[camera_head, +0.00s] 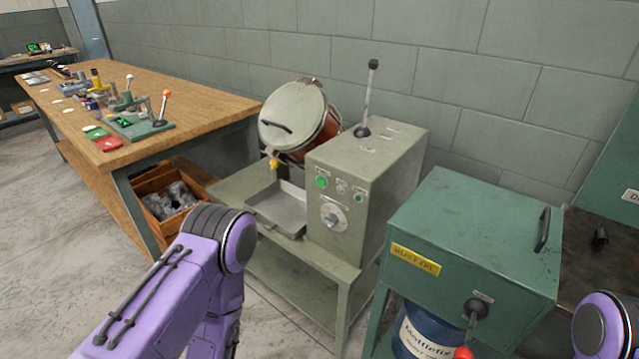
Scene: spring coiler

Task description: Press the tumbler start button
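The tumbler (316,126) is a tilted drum with a grey lid at the back of a grey-green stand. Its control box (371,178) stands to the right of the drum, with a lever on top. On the front face are a larger green button (321,182), a smaller green button (359,196) and a round dial (333,217). Their labels are too small to read. My purple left arm reaches in from the lower left, with its gripper out of sight. Only a rounded part of my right arm shows at the lower right edge; its gripper is out of view.
A metal tray (280,209) sits below the drum. A green "RUST OIL" cabinet (471,243) with a red-knobbed lever stands close on the right, above a blue drum (421,335). A wooden workbench (190,97) with tools is at left, a wooden crate (167,192) beneath it.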

